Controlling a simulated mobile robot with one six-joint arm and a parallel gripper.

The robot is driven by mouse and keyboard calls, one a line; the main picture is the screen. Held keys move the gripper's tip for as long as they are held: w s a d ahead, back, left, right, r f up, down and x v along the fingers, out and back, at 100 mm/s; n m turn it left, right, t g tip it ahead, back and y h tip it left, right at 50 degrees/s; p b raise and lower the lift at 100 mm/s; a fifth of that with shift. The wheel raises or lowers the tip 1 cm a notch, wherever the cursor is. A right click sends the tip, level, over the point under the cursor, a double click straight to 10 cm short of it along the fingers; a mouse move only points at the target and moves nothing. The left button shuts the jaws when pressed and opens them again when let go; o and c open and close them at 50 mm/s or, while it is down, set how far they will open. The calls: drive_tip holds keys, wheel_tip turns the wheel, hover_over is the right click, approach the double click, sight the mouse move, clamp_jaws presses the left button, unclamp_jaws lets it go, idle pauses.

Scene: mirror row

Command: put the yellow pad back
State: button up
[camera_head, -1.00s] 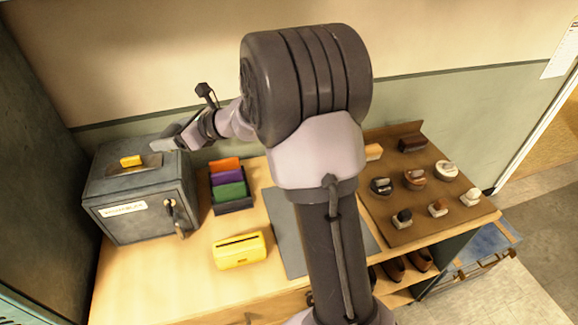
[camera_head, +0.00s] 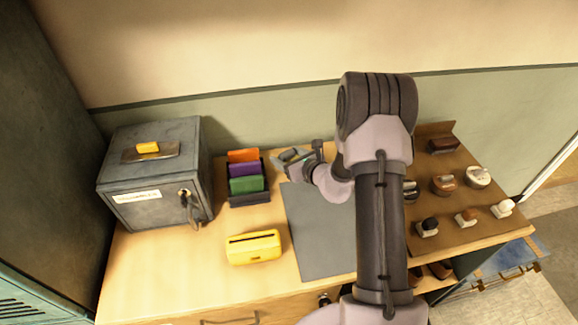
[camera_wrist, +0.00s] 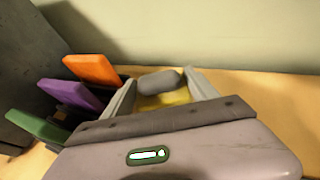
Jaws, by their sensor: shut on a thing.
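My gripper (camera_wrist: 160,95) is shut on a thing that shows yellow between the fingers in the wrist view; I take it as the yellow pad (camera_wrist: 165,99). A grey rounded piece (camera_wrist: 159,81) sits at its far side, and most of the pad is hidden. In the head view my gripper (camera_head: 288,158) is above the back of the table, right of a dark rack (camera_head: 250,199). The rack holds an orange pad (camera_head: 243,155), a purple pad (camera_head: 245,170) and a green pad (camera_head: 246,185). In the wrist view these pads are left of my gripper.
A grey safe (camera_head: 150,205) at the left has a small yellow block (camera_head: 148,147) on a metal plate on top. A yellow slotted box (camera_head: 254,247) stands at the front, beside a grey mat (camera_head: 325,245). A brown board (camera_head: 455,195) with several brushes and knobs is at the right.

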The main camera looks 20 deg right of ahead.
wheel_tip(320, 180, down, 3)
drive_tip(key=shift+b, duration=0.4)
drive_tip(key=shift+r, duration=0.15)
drive_tip(key=o, duration=0.9)
drive_tip(key=shift+f, duration=0.25)
drive_tip(key=o, duration=0.4)
drive_tip(key=shift+r, duration=0.15)
